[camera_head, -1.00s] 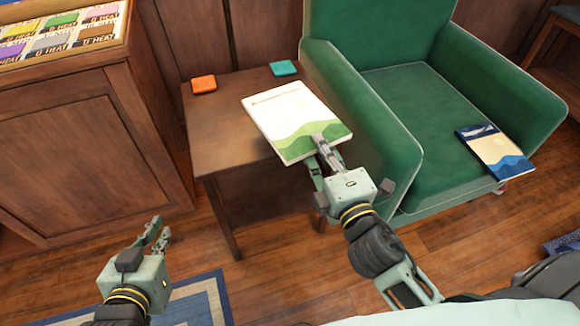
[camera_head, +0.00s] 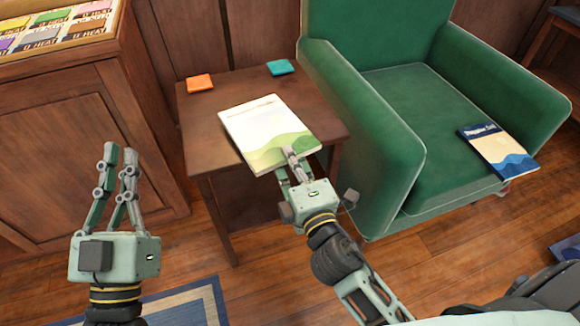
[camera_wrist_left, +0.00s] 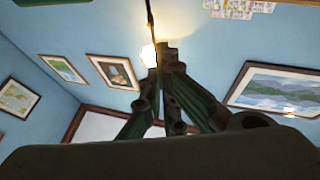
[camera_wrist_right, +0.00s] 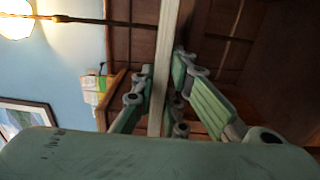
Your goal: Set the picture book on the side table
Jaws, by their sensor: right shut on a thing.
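The picture book (camera_head: 262,125), white with green hills on its cover, is level over the side table (camera_head: 198,122). My right gripper (camera_head: 292,165) is shut on its near edge. In the right wrist view the book (camera_wrist_right: 167,40) shows edge-on as a pale strip between the fingers (camera_wrist_right: 163,85). I cannot tell whether its underside touches the tabletop. The book hides much of the tabletop. My left gripper (camera_head: 121,155) is empty, with its fingers pointing up, left of the table. In the left wrist view its fingertips (camera_wrist_left: 160,65) come together.
An orange square (camera_head: 200,83) and a teal square (camera_head: 281,68) lie at the table's back. A green armchair (camera_head: 372,150) stands close on the right, with a blue and cream book (camera_head: 497,150) on its seat. A wooden cabinet (camera_head: 70,160) stands on the left.

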